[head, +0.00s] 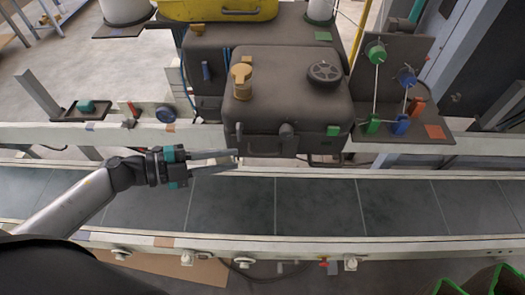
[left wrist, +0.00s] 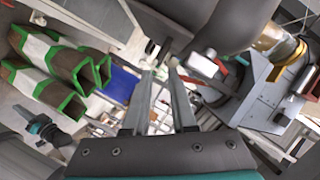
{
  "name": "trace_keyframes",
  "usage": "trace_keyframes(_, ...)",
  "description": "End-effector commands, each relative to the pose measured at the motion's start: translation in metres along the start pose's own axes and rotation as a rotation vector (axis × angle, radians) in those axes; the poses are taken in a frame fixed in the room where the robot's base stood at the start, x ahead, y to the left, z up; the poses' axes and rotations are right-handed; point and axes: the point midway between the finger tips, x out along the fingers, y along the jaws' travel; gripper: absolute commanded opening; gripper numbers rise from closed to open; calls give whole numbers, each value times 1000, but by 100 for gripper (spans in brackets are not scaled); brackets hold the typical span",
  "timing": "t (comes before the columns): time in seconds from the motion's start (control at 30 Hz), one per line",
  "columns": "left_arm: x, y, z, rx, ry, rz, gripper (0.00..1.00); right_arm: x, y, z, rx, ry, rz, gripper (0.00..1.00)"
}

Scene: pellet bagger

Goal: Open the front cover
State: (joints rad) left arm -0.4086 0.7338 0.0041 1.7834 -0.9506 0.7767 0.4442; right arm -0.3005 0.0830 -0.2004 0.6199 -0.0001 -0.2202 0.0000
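The dark grey front cover (head: 300,110) of the bagger is in the middle of the head view, above the far side of the conveyor, and looks shut. A bar-like dark handle (head: 262,143) runs along its lower front edge. My left gripper (head: 237,161) is just below and left of this handle, over the conveyor, pointing right. In the left wrist view its two fingers (left wrist: 163,75) stand apart with nothing between them. A dark body, likely the cover's underside, fills the top of that view. Contact with the handle cannot be told. My right gripper is not in view.
The conveyor belt (head: 320,205) crosses the head view between pale rails. A panel with green and blue knobs (head: 392,135) is at right. Green-rimmed brown bags (left wrist: 65,70) show in the wrist view.

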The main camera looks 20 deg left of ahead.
Motion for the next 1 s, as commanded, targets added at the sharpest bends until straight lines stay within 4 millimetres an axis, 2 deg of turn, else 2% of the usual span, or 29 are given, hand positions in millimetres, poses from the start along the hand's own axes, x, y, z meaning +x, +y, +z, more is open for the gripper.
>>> trace_keyframes(0.3,56,-2,0,-1,1,-5,25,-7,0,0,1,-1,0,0)
trace_keyframes(0.5,80,-1,0,-2,0,-3,25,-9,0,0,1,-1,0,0)
trace_keyframes(0.7,89,0,0,-1,0,-1,25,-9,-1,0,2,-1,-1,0)
trace_keyframes(0.93,89,0,0,-1,0,0,25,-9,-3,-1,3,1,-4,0)
trace_keyframes(1.0,89,0,0,-1,0,0,17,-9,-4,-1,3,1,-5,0)
